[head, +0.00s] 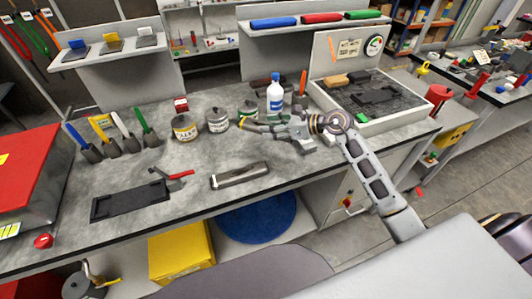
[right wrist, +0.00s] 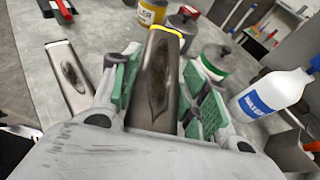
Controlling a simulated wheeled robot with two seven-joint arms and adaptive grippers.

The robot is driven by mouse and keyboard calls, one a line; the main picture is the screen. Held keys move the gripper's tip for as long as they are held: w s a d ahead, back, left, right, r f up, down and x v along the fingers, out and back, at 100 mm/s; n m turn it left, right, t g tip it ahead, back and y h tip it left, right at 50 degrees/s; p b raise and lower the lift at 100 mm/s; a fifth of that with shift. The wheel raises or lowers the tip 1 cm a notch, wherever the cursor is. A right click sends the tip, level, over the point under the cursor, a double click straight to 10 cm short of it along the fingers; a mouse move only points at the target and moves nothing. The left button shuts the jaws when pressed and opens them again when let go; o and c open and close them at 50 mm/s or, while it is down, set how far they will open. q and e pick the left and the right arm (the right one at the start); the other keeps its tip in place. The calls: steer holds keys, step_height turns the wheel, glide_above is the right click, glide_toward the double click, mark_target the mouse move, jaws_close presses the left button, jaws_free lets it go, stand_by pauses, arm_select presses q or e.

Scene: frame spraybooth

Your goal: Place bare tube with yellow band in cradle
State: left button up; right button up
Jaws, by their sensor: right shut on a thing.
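The bare grey metal tube with a yellow band (right wrist: 158,85) is in my right gripper (right wrist: 158,100), with the green-padded fingers on both sides of it. Its yellow band (right wrist: 166,30) shows at the far end. In the head view my right gripper (head: 283,129) is above the bench at the middle, with the tube pointing left near the cans. A second grey metal piece with a dark streak (head: 240,175) lies on the bench front; it also shows in the right wrist view (right wrist: 70,78). I cannot tell which fixture is the cradle. My left gripper is not in view.
A black tray (head: 128,203) with a red-handled tool beside it lies at the front left. Several cans (head: 185,128) and a white bottle (head: 275,97) stand behind my gripper. A pale tray with a black fixture (head: 375,95) is at right.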

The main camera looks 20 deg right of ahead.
glide_above(271, 154)
step_height(271, 154, down, 5)
steer(key=shift+f, duration=0.6)
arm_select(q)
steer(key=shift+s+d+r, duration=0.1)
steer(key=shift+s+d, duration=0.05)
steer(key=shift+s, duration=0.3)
arm_select(e)
steer(key=shift+f, duration=0.1)
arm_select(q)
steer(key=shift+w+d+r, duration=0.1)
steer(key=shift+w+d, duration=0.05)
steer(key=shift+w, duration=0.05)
arm_select(e)
steer(key=shift+f, duration=1.8)
steer(key=shift+f, duration=0.15)
